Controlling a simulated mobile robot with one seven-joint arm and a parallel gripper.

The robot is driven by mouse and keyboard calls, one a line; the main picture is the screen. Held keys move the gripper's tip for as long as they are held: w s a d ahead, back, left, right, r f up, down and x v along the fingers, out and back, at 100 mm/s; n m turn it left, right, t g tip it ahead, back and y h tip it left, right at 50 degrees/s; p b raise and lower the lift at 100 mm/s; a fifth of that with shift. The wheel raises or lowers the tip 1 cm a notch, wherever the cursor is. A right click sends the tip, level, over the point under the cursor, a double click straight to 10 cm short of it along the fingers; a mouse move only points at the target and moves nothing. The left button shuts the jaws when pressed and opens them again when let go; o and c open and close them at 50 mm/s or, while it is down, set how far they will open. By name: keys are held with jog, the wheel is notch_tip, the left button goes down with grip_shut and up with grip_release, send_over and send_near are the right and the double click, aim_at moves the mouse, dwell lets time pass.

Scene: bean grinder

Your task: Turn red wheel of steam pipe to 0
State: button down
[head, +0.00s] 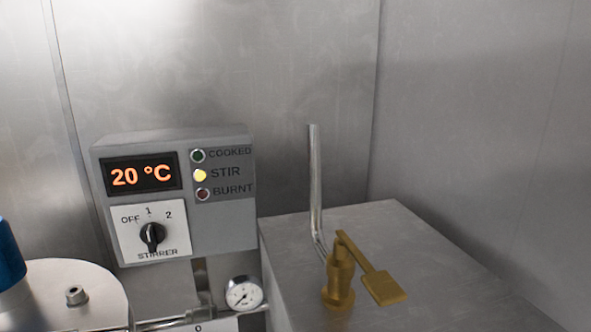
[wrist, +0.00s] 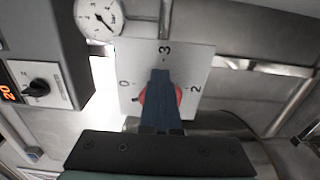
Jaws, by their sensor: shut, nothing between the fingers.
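The red wheel (wrist: 179,96) shows in the wrist view in front of a white dial plate (wrist: 195,65) marked 0, 3 and 2. The 0 is at the plate's left, the 3 at its top and the 2 at its right. My gripper (wrist: 160,74) is shut, its dark blue fingers lying across the middle of the wheel and hiding most of it. I cannot tell whether the fingers touch the wheel or where its pointer stands. In the head view only the top of the plate (head: 207,326) shows at the bottom edge; the wheel and my gripper are out of that view.
A control box (head: 222,215) reads 20 °C, with the yellow STIR lamp (head: 200,175) lit and a black stirrer knob (head: 152,235). A round gauge (head: 243,294) sits just above the plate. A brass valve (head: 339,282) stands on the metal block at the right.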

jog(key=shift+s+a+f, duration=0.1)
jog(key=shift+a+f, duration=0.2)
jog(key=shift+f, duration=0.05)
jog(key=shift+f+b, duration=0.15)
jog(key=shift+b, duration=0.25)
jog(key=shift+d, duration=0.1)
jog(key=shift+d+p, duration=0.2)
jog(key=shift+p, duration=0.15)
jog(key=v, duration=0.6)
jog(key=shift+d+p, duration=0.2)
jog(key=shift+p, duration=0.15)
